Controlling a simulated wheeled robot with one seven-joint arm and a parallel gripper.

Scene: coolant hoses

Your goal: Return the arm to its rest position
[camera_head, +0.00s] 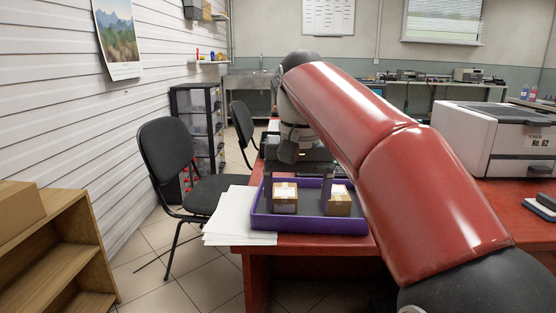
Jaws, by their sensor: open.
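My red arm (350,115) reaches forward from the lower right, bends at the top and comes down over the table (520,210). My gripper (297,186) points down above the far side of a purple tray (310,226). Its two dark fingers are spread wide apart, so it is open, and nothing shows held in it. Two small cardboard boxes stand in the tray, a left box (285,198) and a right box (339,202).
White paper sheets (238,215) lie left of the tray. A white printer (495,140) stands on the right of the red table. Black chairs (168,148) and a drawer unit (197,125) stand on the left. A wooden shelf (60,245) is at lower left, with open floor between.

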